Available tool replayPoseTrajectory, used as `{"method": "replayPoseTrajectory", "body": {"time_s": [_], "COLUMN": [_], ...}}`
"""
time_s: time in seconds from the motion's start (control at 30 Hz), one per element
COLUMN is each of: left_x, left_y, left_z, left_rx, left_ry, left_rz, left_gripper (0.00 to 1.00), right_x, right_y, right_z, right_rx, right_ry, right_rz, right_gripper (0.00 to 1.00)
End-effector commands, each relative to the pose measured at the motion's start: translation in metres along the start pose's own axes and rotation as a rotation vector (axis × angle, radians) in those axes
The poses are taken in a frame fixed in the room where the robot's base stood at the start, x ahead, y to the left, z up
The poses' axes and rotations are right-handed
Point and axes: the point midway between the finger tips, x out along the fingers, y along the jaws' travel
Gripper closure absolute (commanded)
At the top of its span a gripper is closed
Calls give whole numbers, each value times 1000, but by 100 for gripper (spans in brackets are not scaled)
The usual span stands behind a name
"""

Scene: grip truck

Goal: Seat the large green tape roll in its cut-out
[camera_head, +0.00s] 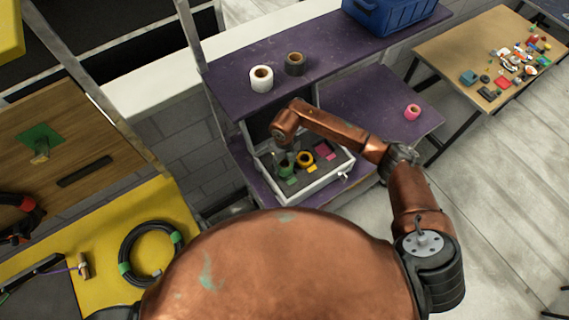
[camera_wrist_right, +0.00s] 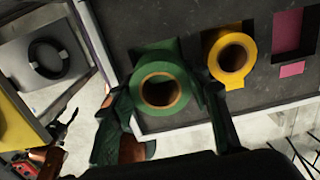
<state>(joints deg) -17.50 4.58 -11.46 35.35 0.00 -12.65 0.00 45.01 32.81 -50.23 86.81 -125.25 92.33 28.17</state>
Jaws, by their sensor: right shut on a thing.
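The large green tape roll (camera_wrist_right: 160,88) is between the two fingers of my right gripper (camera_wrist_right: 165,95) in the right wrist view. The gripper is shut on it, with a finger on each side. In the head view, the roll (camera_head: 286,170) is at the left side of the dark foam tray (camera_head: 322,182), partly under my right gripper (camera_head: 286,160). My left gripper is not in view.
A yellow roll (camera_head: 305,159) sits in the tray beside the green one. The pink-lined cut-out (camera_head: 325,151) is empty. A pink roll (camera_head: 412,112) is on the purple shelf at right. White (camera_head: 261,79) and dark (camera_head: 295,64) rolls stand on the upper shelf.

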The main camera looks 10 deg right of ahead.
Motion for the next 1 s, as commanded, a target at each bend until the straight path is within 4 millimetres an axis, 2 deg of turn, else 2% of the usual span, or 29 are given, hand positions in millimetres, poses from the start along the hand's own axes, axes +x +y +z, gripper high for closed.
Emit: {"method": "replayPoseTrajectory", "body": {"time_s": [0.43, 0.9, 0.93, 1.0], "left_x": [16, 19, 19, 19], "left_y": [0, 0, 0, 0], "left_z": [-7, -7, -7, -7], "left_rx": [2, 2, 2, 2], "left_ry": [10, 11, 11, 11], "left_rz": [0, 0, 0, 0], "left_gripper": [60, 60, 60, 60], "right_x": [23, 27, 27, 28], "right_y": [0, 0, 0, 0], "right_z": [0, 0, 0, 0], "right_rx": [0, 0, 0, 0], "right_ry": [-1, 0, 0, 1], "right_rz": [0, 0, 0, 0], "right_gripper": [83, 83, 55, 50]}}
